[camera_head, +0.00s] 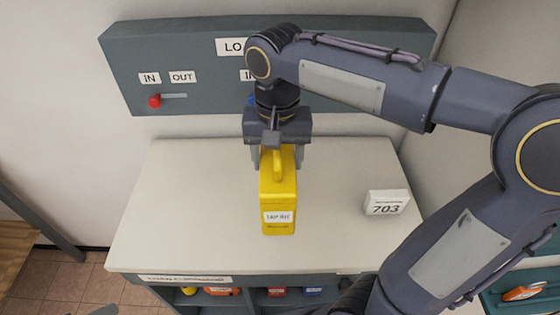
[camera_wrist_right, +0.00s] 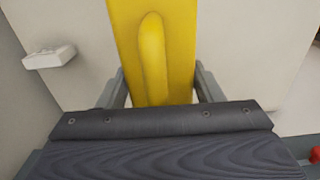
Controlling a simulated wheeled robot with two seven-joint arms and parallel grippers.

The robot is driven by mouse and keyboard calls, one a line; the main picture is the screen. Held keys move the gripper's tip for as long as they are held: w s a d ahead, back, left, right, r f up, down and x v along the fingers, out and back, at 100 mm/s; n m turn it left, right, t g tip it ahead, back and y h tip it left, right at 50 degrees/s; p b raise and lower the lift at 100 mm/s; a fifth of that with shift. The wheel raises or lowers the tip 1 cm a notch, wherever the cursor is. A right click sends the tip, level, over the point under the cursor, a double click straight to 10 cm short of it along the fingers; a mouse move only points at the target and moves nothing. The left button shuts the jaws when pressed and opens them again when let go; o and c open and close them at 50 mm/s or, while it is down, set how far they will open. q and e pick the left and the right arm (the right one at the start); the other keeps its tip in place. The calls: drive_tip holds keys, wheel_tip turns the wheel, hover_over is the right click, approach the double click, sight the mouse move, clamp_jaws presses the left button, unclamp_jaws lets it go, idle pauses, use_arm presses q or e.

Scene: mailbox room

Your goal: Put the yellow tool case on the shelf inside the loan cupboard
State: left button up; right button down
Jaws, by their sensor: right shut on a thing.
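The yellow tool case (camera_head: 279,205) is upright at the middle of the white cupboard top, with a small label on its front. My right gripper (camera_head: 277,160) is above its far part, shut on the case. In the right wrist view the case (camera_wrist_right: 180,50) with its raised handle lies between the two fingers (camera_wrist_right: 163,88). I cannot tell whether the case touches the top. The loan cupboard (camera_head: 215,255) is below, its open front showing shelf compartments at the bottom edge of the head view. My left gripper is not in view.
A white block marked 703 (camera_head: 386,203) stands right of the case. A grey wall panel (camera_head: 125,60) with IN and OUT labels and a red slider knob (camera_head: 155,101) is behind. Coloured items (camera_head: 222,291) sit in the compartments. The left part of the top is clear.

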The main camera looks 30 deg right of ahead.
drive_tip(key=w+d+f, duration=0.1)
drive_tip(key=w+f, duration=0.1)
drive_tip(key=w+d+f, duration=0.1)
drive_tip(key=w+f, duration=0.1)
drive_tip(key=w+d+f+p, duration=0.1)
drive_tip(key=w+d+f, duration=0.1)
drive_tip(key=shift+f, duration=0.15)
drive_tip(key=shift+w+d+f, duration=0.1)
drive_tip(key=shift+d+f, duration=0.05)
drive_tip(key=shift+f, duration=0.1)
drive_tip(key=shift+w+f, duration=0.1)
drive_tip(key=shift+f, duration=1.6)
drive_tip(key=shift+f, duration=0.15)
drive_tip(key=shift+c, duration=2)
unclamp_jaws()
